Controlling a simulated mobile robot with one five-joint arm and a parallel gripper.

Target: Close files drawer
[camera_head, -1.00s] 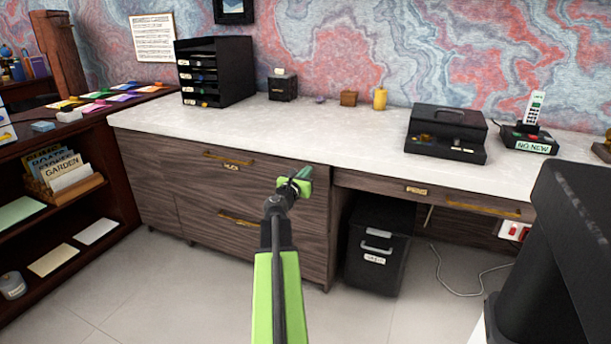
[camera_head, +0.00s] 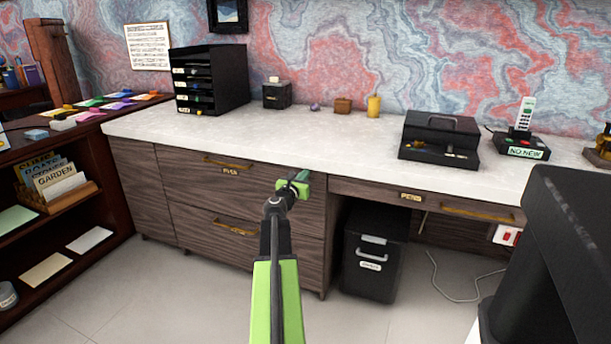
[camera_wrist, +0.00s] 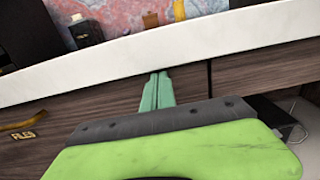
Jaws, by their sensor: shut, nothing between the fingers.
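The files drawer (camera_head: 190,172) is the wide upper wood drawer under the white counter, with a brass handle (camera_head: 227,162) and a small label. Its front looks about flush with the cabinet; a small gap cannot be ruled out. In the wrist view the FILES label (camera_wrist: 24,135) shows at the left. My gripper (camera_head: 302,178) is shut and empty at the right end of this drawer front, just below the counter edge. In the wrist view its green fingertips (camera_wrist: 158,76) are together against or very near the wood; I cannot tell if they touch.
A second drawer (camera_head: 195,228) below looks shut. A black file bin (camera_head: 372,268) stands on the floor right of the cabinet. A slim drawer (camera_head: 385,192) sits above it. The white counter (camera_head: 300,140) overhangs my gripper. A dark shelf (camera_head: 110,200) stands at left.

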